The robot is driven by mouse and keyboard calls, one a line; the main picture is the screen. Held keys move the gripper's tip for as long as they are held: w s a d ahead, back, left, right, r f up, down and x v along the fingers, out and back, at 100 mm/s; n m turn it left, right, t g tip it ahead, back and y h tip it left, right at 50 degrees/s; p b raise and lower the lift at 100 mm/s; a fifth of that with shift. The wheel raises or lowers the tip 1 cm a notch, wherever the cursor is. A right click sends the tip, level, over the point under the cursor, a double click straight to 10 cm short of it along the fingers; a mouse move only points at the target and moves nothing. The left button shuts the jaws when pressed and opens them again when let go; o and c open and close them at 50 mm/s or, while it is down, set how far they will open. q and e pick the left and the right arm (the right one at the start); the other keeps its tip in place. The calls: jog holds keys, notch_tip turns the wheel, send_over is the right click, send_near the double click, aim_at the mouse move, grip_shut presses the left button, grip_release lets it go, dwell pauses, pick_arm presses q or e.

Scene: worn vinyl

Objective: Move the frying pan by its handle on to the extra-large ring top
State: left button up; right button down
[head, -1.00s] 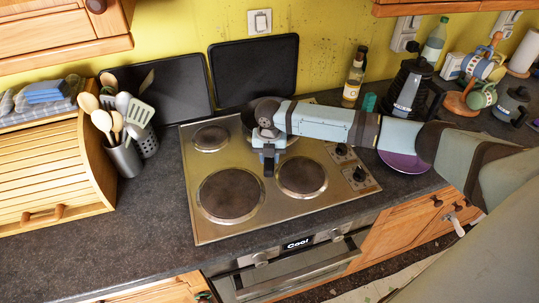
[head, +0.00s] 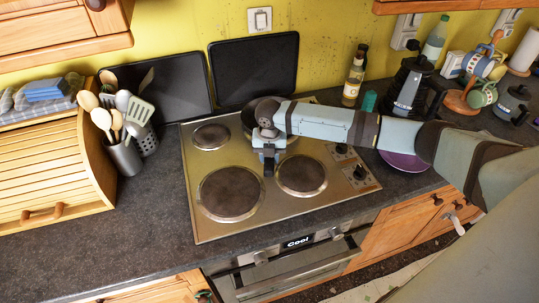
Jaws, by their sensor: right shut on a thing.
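The frying pan (head: 248,117) is a dark round pan at the back right of the steel hob (head: 213,234), mostly hidden behind my right arm. My right gripper (head: 269,168) points down in front of the pan and is shut on its handle; the handle itself is largely hidden by the gripper. The largest ring top in view is the front-left one (head: 229,194), dark brown and bare, to the left of and nearer than the gripper. My left gripper is not in view.
The front-right ring (head: 301,175) and the small back-left ring (head: 211,137) are bare. Knobs (head: 360,174) line the hob's right side. A utensil pot (head: 124,157) stands left; a purple plate (head: 403,162) lies right. Black trays (head: 254,70) lean on the wall.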

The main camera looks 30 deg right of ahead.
jog(key=shift+f, duration=0.25)
dwell(0.6)
jog(key=c, duration=0.7)
grip_release()
jog(key=shift+c, duration=0.2)
jog(key=shift+s+f, duration=0.1)
jog(key=shift+r+p, duration=2.6)
jog(key=shift+r, duration=0.25)
jog(key=shift+a+r, duration=0.1)
jog(key=shift+r, duration=1.1)
